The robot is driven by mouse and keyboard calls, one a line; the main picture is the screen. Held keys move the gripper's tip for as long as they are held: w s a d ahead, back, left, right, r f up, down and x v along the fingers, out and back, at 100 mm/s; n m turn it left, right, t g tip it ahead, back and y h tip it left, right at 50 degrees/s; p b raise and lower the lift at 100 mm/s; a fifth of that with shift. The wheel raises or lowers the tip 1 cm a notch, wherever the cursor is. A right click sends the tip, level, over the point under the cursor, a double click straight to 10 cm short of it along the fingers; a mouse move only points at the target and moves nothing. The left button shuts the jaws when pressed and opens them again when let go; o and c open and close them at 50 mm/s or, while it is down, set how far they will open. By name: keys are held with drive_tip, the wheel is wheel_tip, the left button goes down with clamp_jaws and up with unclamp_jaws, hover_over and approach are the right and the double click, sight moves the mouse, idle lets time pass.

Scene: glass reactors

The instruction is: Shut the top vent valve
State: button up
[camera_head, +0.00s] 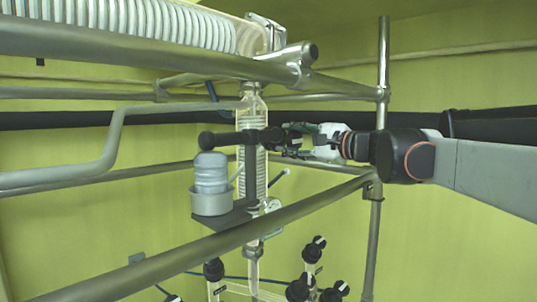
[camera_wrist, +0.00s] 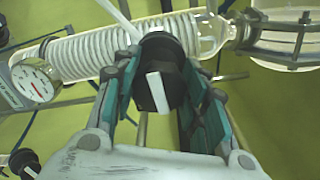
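The valve shows in the wrist view as a round black knob (camera_wrist: 162,66) with a white bar handle (camera_wrist: 157,92) across it. It sits in front of the coiled glass column. My gripper (camera_wrist: 167,62) has its two teal fingers apart, one on each side of the knob, with the knob between them. A narrow gap seems to show at the sides; I cannot tell whether either finger touches. In the head view my gripper (camera_head: 288,140) reaches in from the right, close to the upper part of the upright glass column (camera_head: 250,103). The knob is hard to make out there.
A metal rail (camera_head: 225,240) crosses in front, below my arm. A grey pot (camera_head: 211,203) stands on a small shelf left of the column. A round gauge (camera_wrist: 32,80) is left in the wrist view. Several black-knobbed valves (camera_head: 315,246) sit lower down.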

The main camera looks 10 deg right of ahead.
drive_tip(key=o, duration=0.4)
drive_tip(key=shift+s, duration=0.1)
